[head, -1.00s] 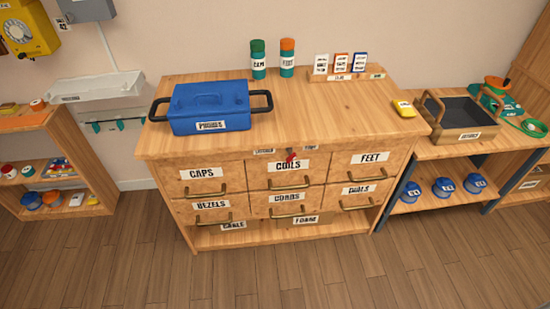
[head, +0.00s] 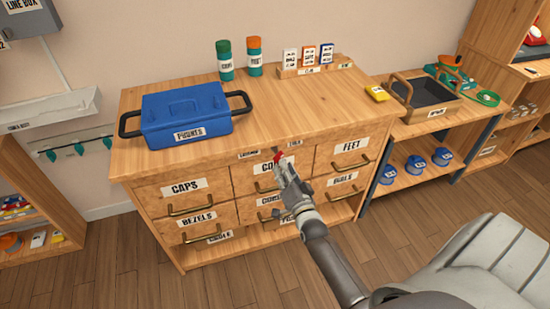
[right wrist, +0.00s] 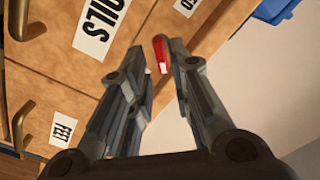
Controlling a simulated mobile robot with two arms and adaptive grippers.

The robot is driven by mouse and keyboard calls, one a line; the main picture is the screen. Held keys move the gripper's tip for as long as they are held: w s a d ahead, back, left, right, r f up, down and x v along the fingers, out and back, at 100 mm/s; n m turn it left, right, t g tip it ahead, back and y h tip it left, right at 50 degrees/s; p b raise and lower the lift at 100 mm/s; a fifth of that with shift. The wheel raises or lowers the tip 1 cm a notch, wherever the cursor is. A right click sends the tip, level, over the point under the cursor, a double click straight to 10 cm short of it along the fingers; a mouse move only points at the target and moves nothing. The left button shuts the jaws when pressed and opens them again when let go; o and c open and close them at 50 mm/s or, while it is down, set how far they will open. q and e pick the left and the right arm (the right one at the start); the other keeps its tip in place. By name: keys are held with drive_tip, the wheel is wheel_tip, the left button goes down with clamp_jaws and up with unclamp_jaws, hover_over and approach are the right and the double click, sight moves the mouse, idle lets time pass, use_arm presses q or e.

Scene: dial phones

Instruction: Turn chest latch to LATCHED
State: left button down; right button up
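The chest latch (head: 280,157) is a small red handle on the front edge of the wooden drawer chest, above the COILS drawer. Small labels sit on either side of it, too small to read surely. My right gripper (head: 281,162) reaches up to the latch and partly covers it in the head view. In the right wrist view, the red latch (right wrist: 161,53) lies between the fingertips of my right gripper (right wrist: 157,52). The fingers are open, with a gap seen on both sides of the latch. My left gripper is not in view.
A blue lidded box (head: 186,115) stands on the chest top (head: 270,110), with two canisters and a card rack behind. Drawer handles (head: 190,207) stick out below the latch. A side bench (head: 400,130) with a tray stands to the right.

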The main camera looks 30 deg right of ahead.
sight(278, 160)
drive_tip(key=x, duration=0.6)
drive_tip(key=shift+w, duration=0.3)
clamp_jaws()
